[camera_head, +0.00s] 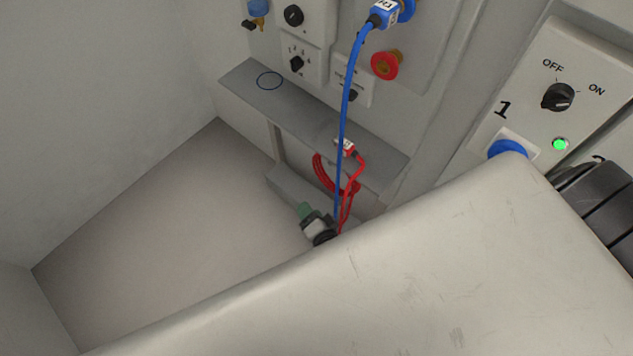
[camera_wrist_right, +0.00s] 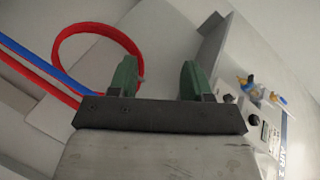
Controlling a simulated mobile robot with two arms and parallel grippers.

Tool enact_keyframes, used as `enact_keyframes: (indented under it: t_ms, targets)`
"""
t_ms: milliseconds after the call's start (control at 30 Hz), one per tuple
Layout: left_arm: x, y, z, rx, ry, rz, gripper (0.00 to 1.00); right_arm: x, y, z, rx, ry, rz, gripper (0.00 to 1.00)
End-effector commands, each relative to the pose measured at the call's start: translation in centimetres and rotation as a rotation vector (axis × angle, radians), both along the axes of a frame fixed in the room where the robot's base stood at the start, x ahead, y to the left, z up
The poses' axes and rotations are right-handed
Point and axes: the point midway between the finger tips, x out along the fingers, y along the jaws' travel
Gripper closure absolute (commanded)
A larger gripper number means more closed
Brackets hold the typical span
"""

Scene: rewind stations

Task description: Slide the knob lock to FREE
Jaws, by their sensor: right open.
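My left gripper is not in view.
A blue cable (camera_head: 346,110) runs down past the panel. A red coiled cable (camera_head: 325,175) hangs at the shelf (camera_head: 300,113). A red button (camera_head: 387,65) is right of the plates. Station 1's OFF/ON switch (camera_head: 558,97) and green light (camera_head: 560,144) are at right.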

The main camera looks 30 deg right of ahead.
Motion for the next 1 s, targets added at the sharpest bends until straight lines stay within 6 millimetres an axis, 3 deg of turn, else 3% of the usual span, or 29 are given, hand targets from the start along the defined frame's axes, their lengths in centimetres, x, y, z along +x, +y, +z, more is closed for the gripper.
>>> enact_keyframes:
  t_ms: [300,800,867,1000]
  targets:
    - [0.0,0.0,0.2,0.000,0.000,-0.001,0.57,-3.2,-0.1,-3.4,-0.143,0.139,0.117,0.51]
    - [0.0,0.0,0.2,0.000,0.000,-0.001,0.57,-4.0,-0.1,-4.2,-0.176,0.172,0.146,0.51]
    - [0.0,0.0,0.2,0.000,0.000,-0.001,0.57,-4.9,-0.2,-5.0,-0.204,0.204,0.172,0.51]
    - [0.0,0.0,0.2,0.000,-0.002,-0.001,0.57,-8.7,-0.6,-8.3,-0.331,0.339,0.297,0.51]
